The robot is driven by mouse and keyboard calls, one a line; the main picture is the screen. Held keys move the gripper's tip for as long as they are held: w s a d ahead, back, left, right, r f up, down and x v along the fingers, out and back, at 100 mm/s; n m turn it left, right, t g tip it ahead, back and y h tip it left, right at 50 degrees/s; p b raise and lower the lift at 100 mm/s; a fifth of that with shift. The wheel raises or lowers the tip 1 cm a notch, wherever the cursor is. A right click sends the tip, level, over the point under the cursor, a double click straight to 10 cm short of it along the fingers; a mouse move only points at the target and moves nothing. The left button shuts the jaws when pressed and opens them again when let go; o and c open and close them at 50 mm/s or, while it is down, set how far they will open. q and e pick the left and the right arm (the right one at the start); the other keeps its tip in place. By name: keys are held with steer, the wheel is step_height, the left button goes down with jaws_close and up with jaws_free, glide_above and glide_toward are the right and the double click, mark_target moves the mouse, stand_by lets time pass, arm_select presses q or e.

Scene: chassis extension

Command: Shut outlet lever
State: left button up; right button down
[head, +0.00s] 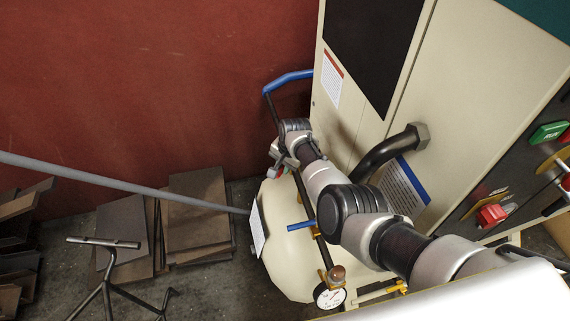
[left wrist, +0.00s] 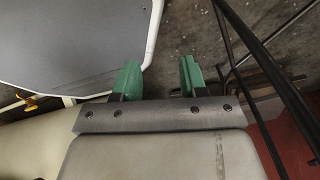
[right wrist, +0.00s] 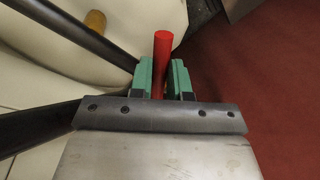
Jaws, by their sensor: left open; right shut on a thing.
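A red lever (right wrist: 162,60) stands between the green fingers of my right gripper (right wrist: 166,78) in the right wrist view, and the gripper is shut on it. In the head view my right gripper (head: 282,168) is at the top of the cream tank (head: 285,262), beside the dark pipe; the lever is mostly hidden there. My left gripper (left wrist: 158,80) shows only in the left wrist view, open and empty. I cannot tell from the frames how far the lever is turned.
A blue-handled pipe (head: 290,78) and a small blue lever (head: 300,226) are near the tank. A pressure gauge (head: 329,296) is at the tank's front. A beige cabinet (head: 365,140) stands right. Flat plates (head: 195,210) lean by the red wall, and a stand (head: 105,270) is at left.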

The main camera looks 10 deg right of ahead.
steer(key=shift+w+a+f+m, duration=0.1)
steer(key=shift+w+a+m, duration=0.3)
steer(key=shift+m, duration=0.5)
steer(key=shift+w+a+m+t+h+b, duration=0.1)
steer(key=shift+w+a+m+h+b, duration=0.25)
steer(key=shift+m+b, duration=0.7)
steer(key=shift+w+a+m+t+h+b, duration=0.1)
steer(key=shift+w+m+b, duration=0.6)
steer(key=shift+m, duration=0.45)
steer(key=shift+w+a+m+t+h+b, duration=0.15)
steer(key=shift+w+m+h+b, duration=0.15)
steer(key=shift+m+b, duration=0.8)
steer(key=c, duration=1.1)
jaws_free()
steer(key=shift+w, duration=0.1)
